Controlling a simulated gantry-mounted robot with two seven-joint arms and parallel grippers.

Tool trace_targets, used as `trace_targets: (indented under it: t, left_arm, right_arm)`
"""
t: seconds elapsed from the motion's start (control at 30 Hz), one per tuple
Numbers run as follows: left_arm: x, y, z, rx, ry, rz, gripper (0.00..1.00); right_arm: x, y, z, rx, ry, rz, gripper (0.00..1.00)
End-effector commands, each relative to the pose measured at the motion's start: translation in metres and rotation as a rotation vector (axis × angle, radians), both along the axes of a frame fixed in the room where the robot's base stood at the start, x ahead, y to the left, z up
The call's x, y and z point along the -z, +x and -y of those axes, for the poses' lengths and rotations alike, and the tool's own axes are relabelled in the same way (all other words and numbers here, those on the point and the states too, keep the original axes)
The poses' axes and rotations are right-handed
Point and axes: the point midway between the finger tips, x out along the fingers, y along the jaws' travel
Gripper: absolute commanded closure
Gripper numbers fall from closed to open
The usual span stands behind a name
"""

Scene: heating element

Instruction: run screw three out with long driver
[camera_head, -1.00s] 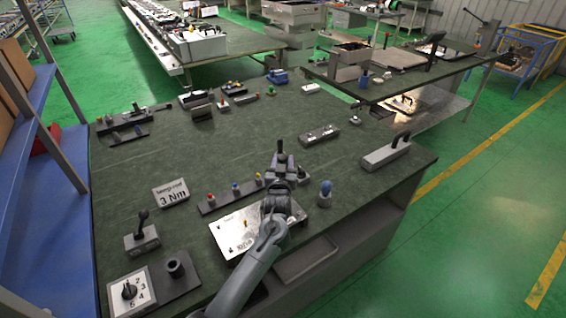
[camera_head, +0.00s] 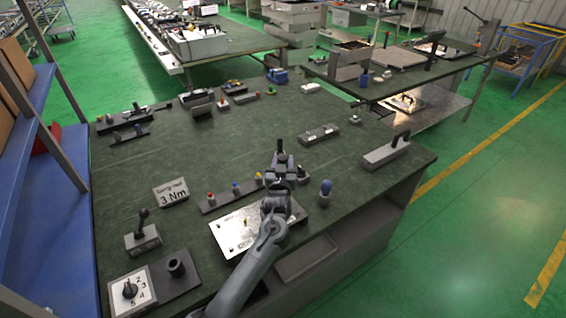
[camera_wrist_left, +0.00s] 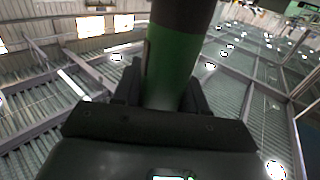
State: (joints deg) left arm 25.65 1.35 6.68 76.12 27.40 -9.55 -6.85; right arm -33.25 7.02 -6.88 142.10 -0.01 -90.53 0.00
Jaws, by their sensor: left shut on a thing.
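The pale plate (camera_head: 232,236) lies near the front edge of the green-topped bench, with dark markings and a small yellowish screw-like part (camera_head: 246,222) on it. Which screw is number three cannot be told. My left gripper (camera_head: 281,166) is over the plate's far right side, and my arm covers the plate's right part. It is shut on a driver, whose dark end (camera_head: 280,146) stands up above the jaws. In the left wrist view the driver's handle (camera_wrist_left: 172,70) is black with a green band, between the fingers. The driver's tip is hidden. My right gripper is out of view.
A rack strip (camera_head: 222,201) with red, blue and yellow-topped pieces stands behind the plate. A "3 Nm" sign (camera_head: 171,193), a lever box (camera_head: 143,238) and a numbered dial (camera_head: 130,291) are left. Mid-bench is largely clear.

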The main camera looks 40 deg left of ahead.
Motion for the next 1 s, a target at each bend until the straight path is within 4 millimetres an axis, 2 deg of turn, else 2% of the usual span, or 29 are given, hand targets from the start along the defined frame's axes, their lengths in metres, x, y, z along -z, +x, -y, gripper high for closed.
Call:
trace_targets:
  t: [1.0]
  left_arm:
    - [0.0086, -0.0002, 0.0000, 0.000, 0.000, -0.002, 1.00]
  right_arm:
    - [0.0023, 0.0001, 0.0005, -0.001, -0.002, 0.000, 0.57]
